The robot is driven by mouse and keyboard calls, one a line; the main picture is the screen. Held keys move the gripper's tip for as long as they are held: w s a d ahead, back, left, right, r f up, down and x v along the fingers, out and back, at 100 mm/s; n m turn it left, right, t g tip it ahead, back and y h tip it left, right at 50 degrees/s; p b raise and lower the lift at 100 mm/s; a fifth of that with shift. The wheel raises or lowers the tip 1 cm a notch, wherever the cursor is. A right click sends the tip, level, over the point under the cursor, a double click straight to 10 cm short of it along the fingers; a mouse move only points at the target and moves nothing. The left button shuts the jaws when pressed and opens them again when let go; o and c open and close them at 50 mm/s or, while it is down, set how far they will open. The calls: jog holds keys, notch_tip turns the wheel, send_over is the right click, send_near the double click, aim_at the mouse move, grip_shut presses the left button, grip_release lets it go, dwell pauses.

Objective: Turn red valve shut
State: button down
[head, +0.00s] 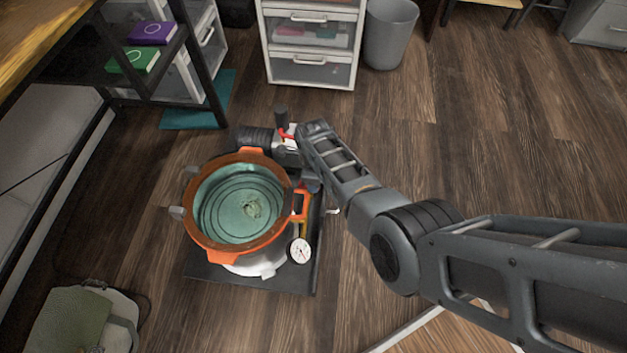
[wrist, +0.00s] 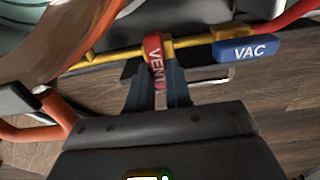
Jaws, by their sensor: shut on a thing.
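The red valve handle, marked VENT (wrist: 153,52), sits on a thin yellow pipe (wrist: 105,58) in the wrist view. It points crosswise to the pipe. My gripper (wrist: 158,82) is shut on the near end of this red handle, with one dark finger on each side. A blue handle marked VAC (wrist: 248,50) lies along the pipe to the right, clear of my fingers. In the head view the pot with an orange rim and teal inside (head: 238,205) stands left of my arm. There the red handle and my fingertips are too small or hidden to make out.
A white dial gauge (head: 300,251) is at the pot's right front. A dark base plate (head: 212,271) lies under the pot. A green bag (head: 75,325) is at lower left. A drawer unit (head: 310,70) and grey bin (head: 390,35) stand behind. Wooden floor at right is mostly clear.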

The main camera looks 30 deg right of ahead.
jog(key=c, duration=1)
grip_release()
jog(key=shift+c, duration=0.2)
jog(key=shift+r, duration=0.1)
notch_tip(320, 180, up, 8)
jog(key=p, duration=0.4)
jog(key=shift+f, duration=0.2)
